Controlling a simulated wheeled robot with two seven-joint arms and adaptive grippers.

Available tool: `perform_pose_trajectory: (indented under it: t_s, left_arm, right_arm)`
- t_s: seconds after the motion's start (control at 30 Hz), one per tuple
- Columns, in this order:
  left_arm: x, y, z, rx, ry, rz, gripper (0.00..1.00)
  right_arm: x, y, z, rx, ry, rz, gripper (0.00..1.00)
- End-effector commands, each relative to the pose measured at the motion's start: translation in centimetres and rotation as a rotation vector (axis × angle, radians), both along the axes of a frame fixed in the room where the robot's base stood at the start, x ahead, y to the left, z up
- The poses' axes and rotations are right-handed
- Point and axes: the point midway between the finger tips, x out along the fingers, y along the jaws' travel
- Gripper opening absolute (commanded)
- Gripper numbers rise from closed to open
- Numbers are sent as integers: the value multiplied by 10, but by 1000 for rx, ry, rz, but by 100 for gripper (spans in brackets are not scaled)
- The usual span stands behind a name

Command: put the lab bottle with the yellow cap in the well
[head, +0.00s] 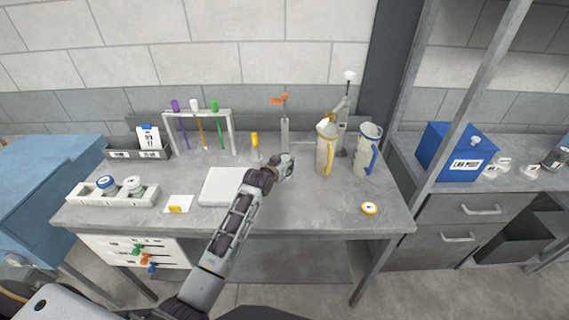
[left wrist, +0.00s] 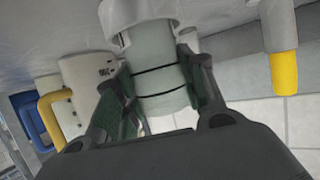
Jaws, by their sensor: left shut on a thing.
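My left gripper (head: 284,172) is shut on a pale grey-green cylinder with dark bands. This cylinder (left wrist: 158,82) fills the middle of the left wrist view between the two fingers, with a white round part (left wrist: 135,18) at its upper end. I see no yellow cap on it, and the gripper hides part of it. A round yellow-rimmed piece with a white top (head: 370,208) lies at the table's right front. My right gripper is out of view.
A pitcher with a yellow handle (head: 323,155) and one with a blue handle (head: 365,152) stand right of my gripper. An orange-handled stand (head: 285,130) is behind it. A yellow-topped tube (head: 255,142), a tube rack (head: 231,125) and a white pad (head: 218,187) are left.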

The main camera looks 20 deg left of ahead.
Motion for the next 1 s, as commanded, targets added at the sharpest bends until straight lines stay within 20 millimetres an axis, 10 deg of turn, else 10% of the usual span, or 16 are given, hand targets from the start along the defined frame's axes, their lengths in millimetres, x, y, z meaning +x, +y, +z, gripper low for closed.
perform_pose_trajectory:
  t_s: [0.23,0.27,0.4,1.0]
  left_arm:
    - [0,0,-3,0,0,0,22]
    - [0,0,-3,0,-1,0,44]
    - [0,0,-3,0,0,0,62]
    - [-5,1,2,0,0,0,62]
  right_arm:
    - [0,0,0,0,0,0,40]
    - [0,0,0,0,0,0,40]
    - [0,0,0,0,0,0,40]
    - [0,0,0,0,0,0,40]
